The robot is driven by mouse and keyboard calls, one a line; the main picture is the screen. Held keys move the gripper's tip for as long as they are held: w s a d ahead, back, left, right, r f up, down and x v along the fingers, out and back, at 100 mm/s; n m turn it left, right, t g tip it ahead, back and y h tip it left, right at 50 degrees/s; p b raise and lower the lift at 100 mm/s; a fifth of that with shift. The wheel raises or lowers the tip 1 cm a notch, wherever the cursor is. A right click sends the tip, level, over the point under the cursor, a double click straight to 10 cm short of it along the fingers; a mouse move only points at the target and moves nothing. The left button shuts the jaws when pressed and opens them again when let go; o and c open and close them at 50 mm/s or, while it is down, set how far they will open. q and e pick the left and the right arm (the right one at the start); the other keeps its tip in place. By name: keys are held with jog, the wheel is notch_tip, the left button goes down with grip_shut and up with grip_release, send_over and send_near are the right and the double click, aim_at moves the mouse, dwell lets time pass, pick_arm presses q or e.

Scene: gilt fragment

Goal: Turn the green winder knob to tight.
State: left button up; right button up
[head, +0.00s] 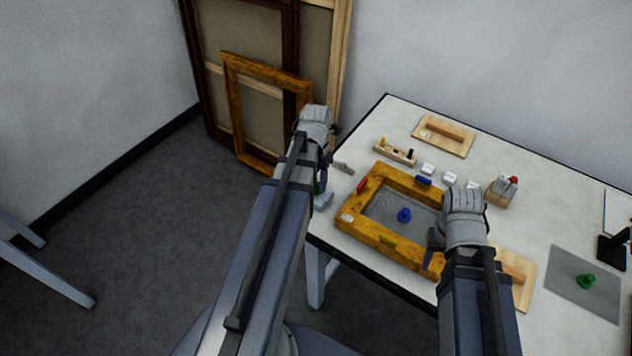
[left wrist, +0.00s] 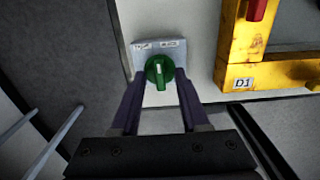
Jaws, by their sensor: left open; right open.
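The green winder knob (left wrist: 158,72) shows in the left wrist view on a light grey plate (left wrist: 179,53) at the table's edge. A pale pointer line on the knob stands roughly upright in the picture. Two small labels sit above it, one left and one right, and their text is too blurred to read surely. My left gripper (left wrist: 159,79) is open, with its fingers on either side of the knob; I cannot tell whether they touch it. In the head view my left gripper (head: 322,178) is at the table's left edge, largely hiding the knob. My right gripper (head: 434,246) is open and empty over the gilt frame.
The gilt frame (head: 369,236) lies on the white table (head: 352,262) with a blue knobbed piece (head: 404,215) inside. Another green knobbed piece (head: 587,281) sits on a grey mat (head: 561,262) at right. Large frames (head: 247,75) lean on the wall behind.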

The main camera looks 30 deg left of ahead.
pick_arm(q)
grip_shut()
dwell(0.3)
dwell(0.4)
